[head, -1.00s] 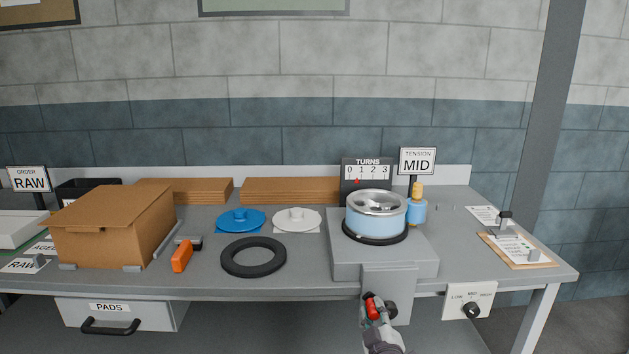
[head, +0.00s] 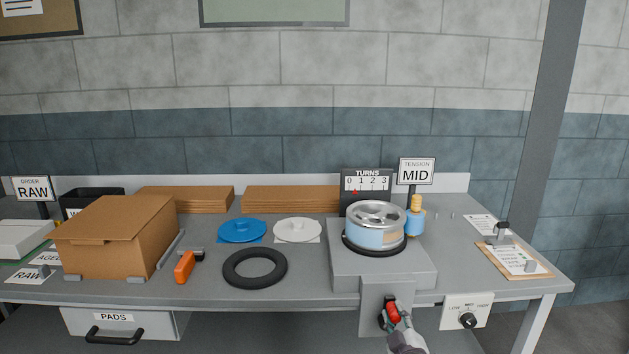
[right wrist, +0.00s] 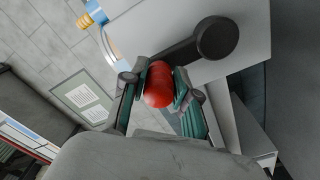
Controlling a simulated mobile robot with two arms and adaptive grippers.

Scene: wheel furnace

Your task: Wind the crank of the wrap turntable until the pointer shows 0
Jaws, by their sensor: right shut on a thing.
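The wrap turntable (head: 345,262) stands at the right of the bench, with a silver wheel (head: 377,214) in blue wrap on top. A tan patch shows on the wheel's front side. The TURNS gauge (head: 367,182) behind it reads 0 to 3; its red pointer (head: 354,192) sits between 0 and 1. My right gripper (head: 398,318) is shut on this knob. The right wrist view shows the knob (right wrist: 158,86) between the fingers and the dark crank arm (right wrist: 190,47). My left gripper is out of view.
A tension dial (head: 467,320) is on the bench front, right of the crank. A blue roll (head: 415,222) stands beside the wheel. A black ring (head: 255,283), blue lid (head: 242,231), white lid (head: 297,231) and cardboard box (head: 110,240) lie to the left.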

